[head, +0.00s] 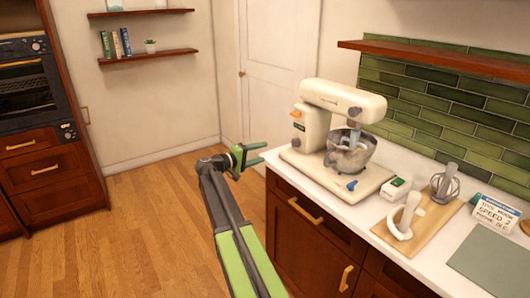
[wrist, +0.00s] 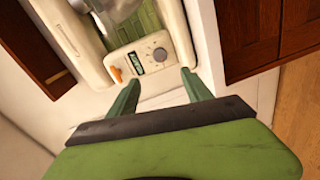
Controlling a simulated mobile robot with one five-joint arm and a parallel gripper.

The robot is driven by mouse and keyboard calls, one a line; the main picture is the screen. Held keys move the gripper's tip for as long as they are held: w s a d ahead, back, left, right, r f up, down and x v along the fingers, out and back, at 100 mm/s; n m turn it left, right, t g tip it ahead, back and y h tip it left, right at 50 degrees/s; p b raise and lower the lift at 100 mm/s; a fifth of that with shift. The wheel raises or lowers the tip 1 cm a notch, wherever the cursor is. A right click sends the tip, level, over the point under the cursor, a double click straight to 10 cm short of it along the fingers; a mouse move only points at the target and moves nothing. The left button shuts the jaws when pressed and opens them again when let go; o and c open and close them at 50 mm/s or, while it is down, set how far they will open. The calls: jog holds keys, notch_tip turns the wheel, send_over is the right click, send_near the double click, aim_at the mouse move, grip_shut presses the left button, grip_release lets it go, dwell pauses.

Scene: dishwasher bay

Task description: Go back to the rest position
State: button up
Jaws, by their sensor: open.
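My gripper (head: 256,156) is open and empty in the head view, in the air just left of the counter's far left corner. My green and dark grey arm reaches up to it from the bottom of that view. In the wrist view my gripper (wrist: 160,90) shows two green fingers spread apart with nothing between them. Beyond the fingers is the cream stand mixer (wrist: 150,65) with its dial and small display. In the head view the mixer (head: 343,105) stands upright on the counter, with a metal bowl (head: 350,155) under its head.
The white counter (head: 375,245) runs along the right. It holds a wooden board (head: 425,222) with a whisk (head: 445,183) and a white beater (head: 405,218), a small device (head: 397,189) and a sign (head: 495,215). Open wood floor (head: 130,220) lies to the left. An oven (head: 28,88) stands far left.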

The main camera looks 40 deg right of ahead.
dwell(0.3)
jog(key=w+a+r+n+t+y+p, duration=0.1)
jog(key=a+t+p, duration=0.15)
jog(key=a, duration=0.75)
jog(key=s+a+f+y+p, duration=0.1)
jog(key=s+a+f+y, duration=0.4)
jog(key=a, duration=0.7)
jog(key=s+a+f+g+y+p, duration=0.1)
jog(key=s+a+f+y, duration=0.4)
jog(key=s+a, duration=0.3)
jog(key=s+a+f+n+y+p, duration=0.1)
jog(key=s+a+f+y, duration=0.5)
jog(key=a, duration=0.9)
jog(key=shift+s+a+f+g+p, duration=0.3)
jog(key=shift+s+a+g+p, duration=0.05)
jog(key=shift+c, duration=0.4)
